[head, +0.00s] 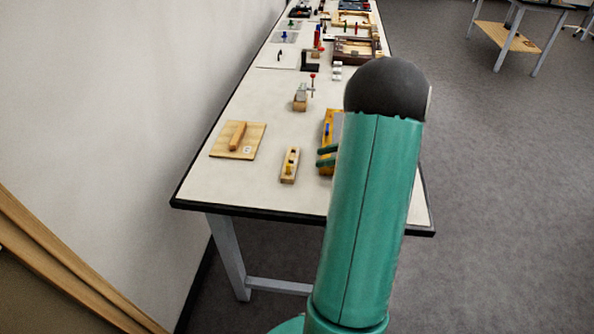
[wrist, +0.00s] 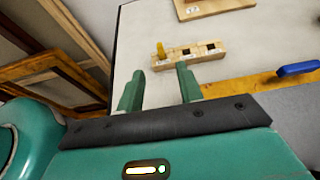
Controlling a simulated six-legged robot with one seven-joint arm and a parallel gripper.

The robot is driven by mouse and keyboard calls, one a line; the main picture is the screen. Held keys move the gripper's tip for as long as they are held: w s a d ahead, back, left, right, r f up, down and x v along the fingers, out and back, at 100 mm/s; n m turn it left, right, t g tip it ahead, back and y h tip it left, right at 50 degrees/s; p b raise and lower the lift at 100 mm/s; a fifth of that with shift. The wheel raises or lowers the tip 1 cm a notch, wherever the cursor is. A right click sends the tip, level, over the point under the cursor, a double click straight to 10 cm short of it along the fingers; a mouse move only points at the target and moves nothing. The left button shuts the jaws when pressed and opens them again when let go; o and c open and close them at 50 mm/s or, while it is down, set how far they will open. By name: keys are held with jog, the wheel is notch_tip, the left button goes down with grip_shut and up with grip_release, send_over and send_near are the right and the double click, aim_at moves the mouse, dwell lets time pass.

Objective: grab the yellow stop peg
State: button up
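The yellow stop peg (head: 289,168) stands in the near end of a small wooden block (head: 291,154) with dark square holes, on the white table. In the wrist view the peg (wrist: 161,50) is upright at the left end of the block (wrist: 200,57). My gripper (wrist: 158,82) is open and empty, its two green fingers apart, with the peg beyond the gap between them. In the head view the fingertips (head: 320,156) show right of the block, and my arm hides the rest of the gripper.
A wooden board with an orange-brown bar (head: 237,141) lies left of the block. A yellow-orange board (head: 327,128) with a blue handle (wrist: 298,69) lies to the right, partly behind my arm. A small clamp (head: 300,97) stands farther back. The table's front edge is close.

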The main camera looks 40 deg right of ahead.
aim_at(283, 172)
jog(key=x, duration=1.4)
grip_shut()
